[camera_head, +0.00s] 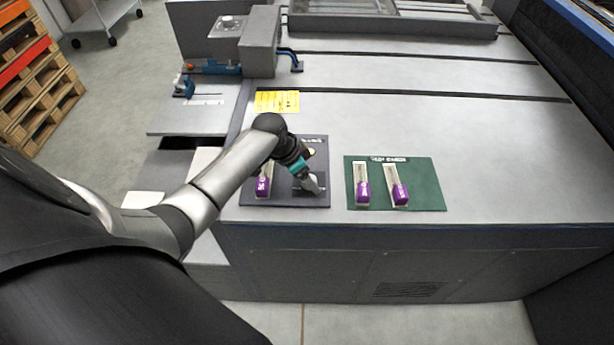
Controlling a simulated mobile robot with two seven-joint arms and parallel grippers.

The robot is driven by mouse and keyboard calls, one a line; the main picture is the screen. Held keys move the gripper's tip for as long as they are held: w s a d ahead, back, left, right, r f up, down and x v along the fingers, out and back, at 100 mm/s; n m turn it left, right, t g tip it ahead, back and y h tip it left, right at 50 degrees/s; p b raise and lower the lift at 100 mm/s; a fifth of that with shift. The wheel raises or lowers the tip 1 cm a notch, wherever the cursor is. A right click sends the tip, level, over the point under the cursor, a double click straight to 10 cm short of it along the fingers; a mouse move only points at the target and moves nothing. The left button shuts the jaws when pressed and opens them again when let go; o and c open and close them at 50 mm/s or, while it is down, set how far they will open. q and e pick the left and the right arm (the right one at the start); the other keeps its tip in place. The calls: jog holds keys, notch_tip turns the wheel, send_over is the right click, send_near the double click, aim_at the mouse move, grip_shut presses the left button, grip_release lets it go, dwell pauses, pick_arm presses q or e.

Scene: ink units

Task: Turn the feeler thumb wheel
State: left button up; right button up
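My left arm comes in from the left, and its gripper (313,184) points down at the right part of a dark mat (283,199) on the machine's top. The arm and gripper cover part of that mat. Whether the fingers are open or shut is too small to tell. A grey unit (259,42) with blue fittings stands at the upper left. A small blue part (184,87) sits beside it above a side shelf. I cannot make out for sure which part is the feeler thumb wheel. My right gripper is not in view.
A purple-ended clear cartridge (263,185) lies on the dark mat. A green mat (431,197) to the right holds two similar cartridges (362,190) (398,192). A yellow label (277,102) lies behind. The grey top (480,130) is clear on the right. Pallets (35,85) stand far left.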

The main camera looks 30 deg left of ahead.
pick_arm(q)
grip_shut()
jog(key=shift+a+m, duration=0.1)
jog(key=shift+m, duration=0.6)
jog(key=shift+m+g+h+b, duration=0.4)
jog(key=shift+m+h, duration=0.3)
jog(key=shift+m, duration=0.7)
grip_release()
jog(key=shift+r, duration=0.15)
